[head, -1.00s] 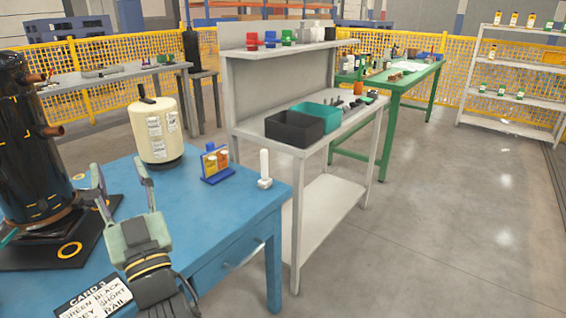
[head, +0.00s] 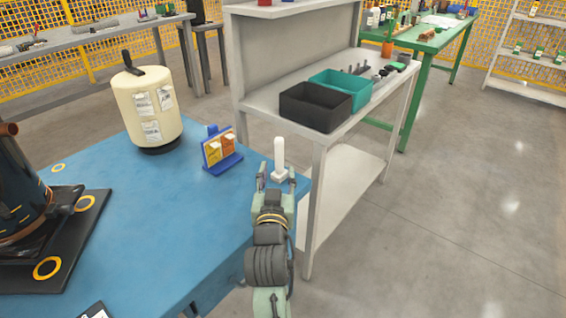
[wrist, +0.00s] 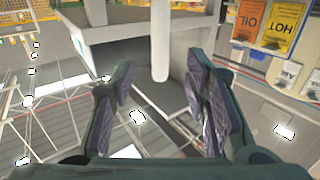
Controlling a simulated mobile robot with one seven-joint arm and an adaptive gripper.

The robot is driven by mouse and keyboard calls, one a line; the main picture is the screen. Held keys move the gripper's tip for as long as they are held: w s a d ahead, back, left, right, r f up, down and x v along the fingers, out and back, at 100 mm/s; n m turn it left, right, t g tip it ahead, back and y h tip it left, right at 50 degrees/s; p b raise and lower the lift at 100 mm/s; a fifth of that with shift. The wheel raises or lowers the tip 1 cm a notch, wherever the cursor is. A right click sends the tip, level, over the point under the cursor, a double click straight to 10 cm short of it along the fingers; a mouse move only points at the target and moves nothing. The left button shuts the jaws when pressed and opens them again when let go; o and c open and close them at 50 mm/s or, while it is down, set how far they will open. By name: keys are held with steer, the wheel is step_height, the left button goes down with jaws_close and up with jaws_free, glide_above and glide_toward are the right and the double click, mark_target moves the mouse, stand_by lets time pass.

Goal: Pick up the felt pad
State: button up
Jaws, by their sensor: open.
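I cannot make out a felt pad for certain in either view. My gripper (head: 276,178) is open and empty over the right corner of the blue table (head: 190,215). A white upright post on a small base (head: 280,158) stands at that corner, just beyond my fingertips in the head view. In the wrist view the post (wrist: 161,42) comes down from the top, ahead of the gap between my spread fingers (wrist: 158,80). Nothing is between the fingers.
A blue holder with orange cards (head: 221,150) and a cream tank (head: 147,108) stand left of the post. A grey bench (head: 350,130) behind carries a black bin (head: 314,107) and a teal bin (head: 341,90).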

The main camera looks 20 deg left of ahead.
mark_target(279, 156)
steer(key=p+x, duration=0.2)
steer(key=x, duration=0.7)
steer(key=shift+c, duration=0.2)
jaws_close()
stand_by(0.3)
